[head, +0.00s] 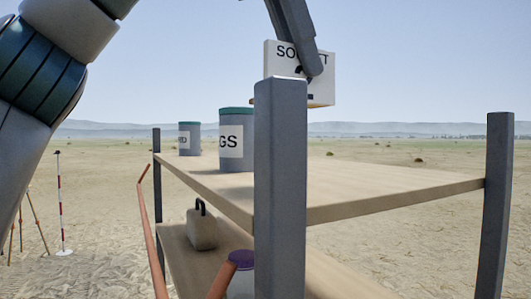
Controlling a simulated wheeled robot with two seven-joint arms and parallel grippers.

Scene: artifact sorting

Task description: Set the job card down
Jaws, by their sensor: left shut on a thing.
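The job card (325,78) is a white upright card with black lettering, partly covered, and a thin tan strip along its bottom edge. My left gripper (311,68) comes down from the top of the view and is shut on the card, its fingers in front of the lettering. The card shows above the top shelf board (390,196), with sky behind it. The near post hides the card's lower left part. I cannot tell how far the card is from the board. My right gripper is not in view.
A grey post (281,190) stands close in front; another post (497,200) stands at right. Two lidded grey canisters (237,165) (189,150) stand on the top board's left. A grey handled weight (201,230) and a purple-lidded jar (241,260) are below. The board's right side is clear.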

